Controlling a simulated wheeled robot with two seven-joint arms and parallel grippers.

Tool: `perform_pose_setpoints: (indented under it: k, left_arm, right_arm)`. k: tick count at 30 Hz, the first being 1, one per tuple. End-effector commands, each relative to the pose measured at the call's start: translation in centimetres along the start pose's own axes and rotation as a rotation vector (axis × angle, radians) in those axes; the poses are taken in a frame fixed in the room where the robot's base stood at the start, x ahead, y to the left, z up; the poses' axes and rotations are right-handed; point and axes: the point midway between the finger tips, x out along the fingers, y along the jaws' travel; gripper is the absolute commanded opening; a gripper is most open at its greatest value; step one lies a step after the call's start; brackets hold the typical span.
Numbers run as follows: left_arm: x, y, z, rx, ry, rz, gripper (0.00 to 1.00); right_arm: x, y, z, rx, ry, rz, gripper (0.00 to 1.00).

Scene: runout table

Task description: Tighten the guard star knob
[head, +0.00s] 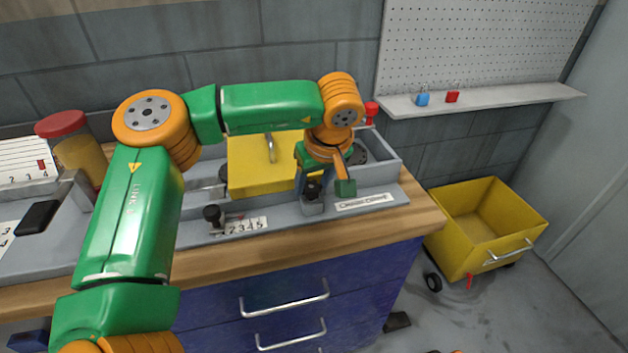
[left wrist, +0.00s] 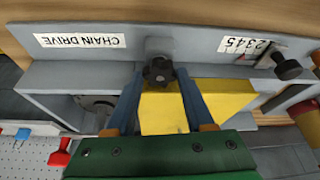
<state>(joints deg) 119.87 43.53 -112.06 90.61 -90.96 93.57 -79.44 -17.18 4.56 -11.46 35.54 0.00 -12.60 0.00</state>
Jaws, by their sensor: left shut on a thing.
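The black star knob (left wrist: 158,72) sits on a grey block at the front of the machine, beside the yellow guard (left wrist: 205,103). In the left wrist view my left gripper (left wrist: 157,78) has one blue-grey finger on each side of the knob and is shut on it. In the head view my left gripper (head: 314,181) points down at the dark knob (head: 313,191), partly covering it. The yellow guard (head: 255,180) also shows in the head view, with a metal handle on top. My right gripper is not in view.
A second black knob (head: 213,214) stands by a number scale (head: 246,226). The "CHAIN DRIVE" label (left wrist: 79,40) is beside the star knob's block. A red-lidded jar (head: 75,145) stands left. A shelf (head: 485,98) holds two small padlocks. A yellow cart (head: 520,215) stands right.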

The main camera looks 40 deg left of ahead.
Motion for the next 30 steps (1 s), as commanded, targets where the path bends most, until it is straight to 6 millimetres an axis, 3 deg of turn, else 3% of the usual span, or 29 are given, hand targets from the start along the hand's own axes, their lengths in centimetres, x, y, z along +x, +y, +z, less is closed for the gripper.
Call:
perform_pose_setpoints:
  k: [15,30]
  left_arm:
    - [0.09,-0.47,-0.04,0.380,-0.002,0.156,0.00]
    - [0.10,-0.58,-0.12,0.529,-0.001,0.217,0.00]
  right_arm:
    - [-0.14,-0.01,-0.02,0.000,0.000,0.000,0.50]
    - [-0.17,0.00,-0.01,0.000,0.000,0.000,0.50]
